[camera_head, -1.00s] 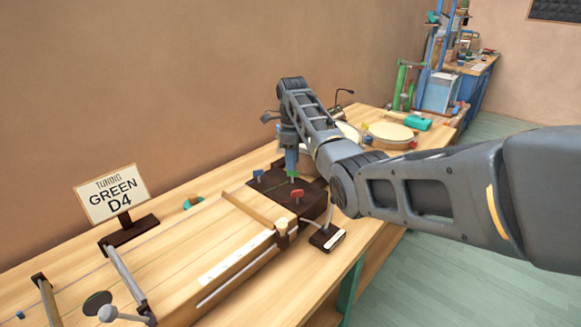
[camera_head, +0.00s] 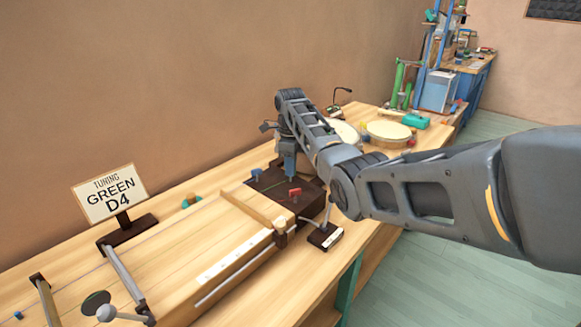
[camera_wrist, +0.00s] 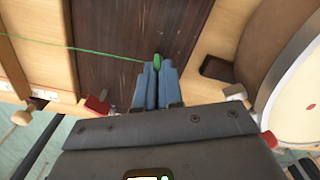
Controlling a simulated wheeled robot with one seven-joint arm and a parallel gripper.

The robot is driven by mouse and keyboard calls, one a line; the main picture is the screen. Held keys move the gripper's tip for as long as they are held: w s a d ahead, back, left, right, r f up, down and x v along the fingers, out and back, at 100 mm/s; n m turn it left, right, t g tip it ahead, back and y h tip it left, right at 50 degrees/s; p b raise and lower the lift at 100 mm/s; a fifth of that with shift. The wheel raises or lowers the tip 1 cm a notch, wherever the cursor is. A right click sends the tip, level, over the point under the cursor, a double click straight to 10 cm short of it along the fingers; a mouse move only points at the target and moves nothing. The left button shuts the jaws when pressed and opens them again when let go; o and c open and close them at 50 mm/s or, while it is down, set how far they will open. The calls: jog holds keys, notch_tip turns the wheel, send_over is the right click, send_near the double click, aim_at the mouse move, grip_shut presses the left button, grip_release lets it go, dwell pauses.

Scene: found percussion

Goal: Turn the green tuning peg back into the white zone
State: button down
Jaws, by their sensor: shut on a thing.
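In the wrist view the green tuning peg (camera_wrist: 157,60) shows at the tips of my gripper (camera_wrist: 156,72). The two blue fingers are closed on it, and a green string runs left from it over the dark brown board (camera_wrist: 120,30). In the head view my gripper (camera_head: 289,176) points down at the dark peg board (camera_head: 270,186), and the green peg is hidden there. A blue peg (camera_head: 256,173) and a red peg (camera_head: 294,192) stand nearby. A sign (camera_head: 109,193) reads "TUNING GREEN D4". I cannot make out the white zone around the peg.
A small stand with a white-topped dark base (camera_head: 326,236) is near the board's front corner. The long wooden instrument (camera_head: 185,245) fills the table's left part. Round drums (camera_head: 389,133) sit behind my arm. In the wrist view a red peg (camera_wrist: 98,104) is close left of the fingers.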

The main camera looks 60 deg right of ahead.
jog(key=shift+r+n, duration=0.1)
jog(key=shift+n, duration=0.2)
jog(key=n+p, duration=0.2)
jog(key=n, duration=0.1)
jog(key=n+p, duration=0.2)
jog(key=n, duration=0.4)
jog(key=n+p, duration=0.1)
jog(key=n, duration=0.4)
jog(key=n+p, duration=0.1)
jog(key=n, duration=0.4)
jog(key=shift+n, duration=0.4)
jog(key=n, duration=0.4)
jog(key=shift+n, duration=0.3)
jog(key=n, duration=1)
jog(key=shift+n+p, duration=0.3)
jog(key=shift+n, duration=0.1)
jog(key=n, duration=0.4)
